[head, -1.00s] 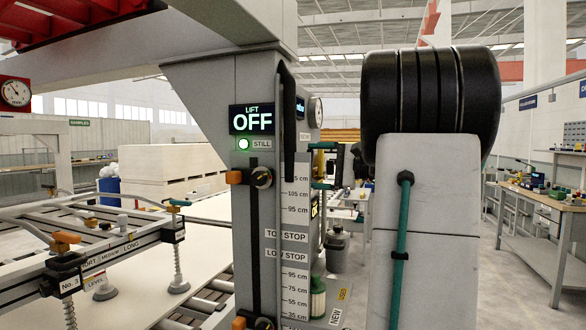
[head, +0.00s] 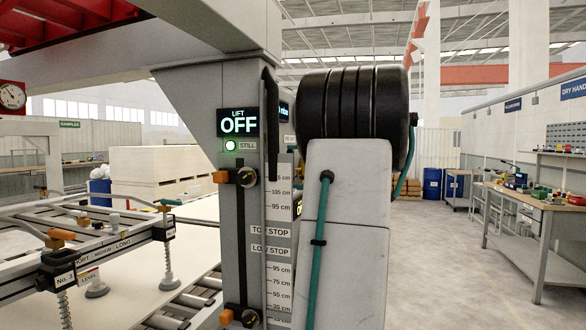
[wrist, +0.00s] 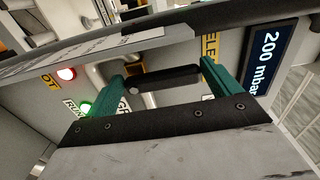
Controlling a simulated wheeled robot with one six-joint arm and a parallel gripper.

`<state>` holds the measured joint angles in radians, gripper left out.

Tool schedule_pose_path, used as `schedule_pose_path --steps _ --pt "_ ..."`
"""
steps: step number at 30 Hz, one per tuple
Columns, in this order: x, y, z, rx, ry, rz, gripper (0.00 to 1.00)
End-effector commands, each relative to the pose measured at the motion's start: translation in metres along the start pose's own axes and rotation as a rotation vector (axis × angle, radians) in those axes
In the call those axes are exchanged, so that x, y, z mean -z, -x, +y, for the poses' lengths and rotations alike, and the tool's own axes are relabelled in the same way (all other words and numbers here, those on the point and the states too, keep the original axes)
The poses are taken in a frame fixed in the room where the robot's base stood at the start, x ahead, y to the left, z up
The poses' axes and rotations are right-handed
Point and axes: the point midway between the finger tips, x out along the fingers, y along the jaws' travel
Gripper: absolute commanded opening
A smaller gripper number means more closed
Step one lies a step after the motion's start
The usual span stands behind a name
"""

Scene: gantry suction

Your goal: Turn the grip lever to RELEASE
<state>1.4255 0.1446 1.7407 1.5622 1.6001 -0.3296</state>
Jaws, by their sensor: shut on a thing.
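The grip lever (wrist: 172,79) is a black bar in the wrist view. It lies across the space between the two teal fingers of my gripper (wrist: 162,74), which is shut on it. A yellow label (wrist: 209,58) at the right reads "ELE", with the rest of its word hidden. Another label (wrist: 124,107), partly hidden behind the left finger, shows only a few letters. The lever's pivot cannot be made out. In the head view my arm hides the gripper and the lever.
A display (wrist: 265,62) beside the right finger reads 200 mbar. A red lamp (wrist: 66,74) and a green lamp (wrist: 86,108) are lit at the left. The lift screen (head: 238,123) reads OFF. A suction frame (head: 110,255) stands left; a workbench (head: 530,215) stands right, with clear floor before it.

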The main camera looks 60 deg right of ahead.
Motion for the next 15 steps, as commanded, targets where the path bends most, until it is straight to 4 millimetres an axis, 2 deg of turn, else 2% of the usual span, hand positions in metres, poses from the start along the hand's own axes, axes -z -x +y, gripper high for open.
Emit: schedule_pose_path --steps 5,6,7,15 --pt "-0.0001 0.0001 0.0 -0.001 0.004 0.0 0.48" --pt "-0.0002 0.0001 0.0 -0.001 0.004 0.0 0.92" --pt "-0.0002 0.0 0.0 -0.001 0.004 0.0 1.0" --pt "-0.0006 0.0015 0.0001 -0.001 0.002 -0.001 1.0"
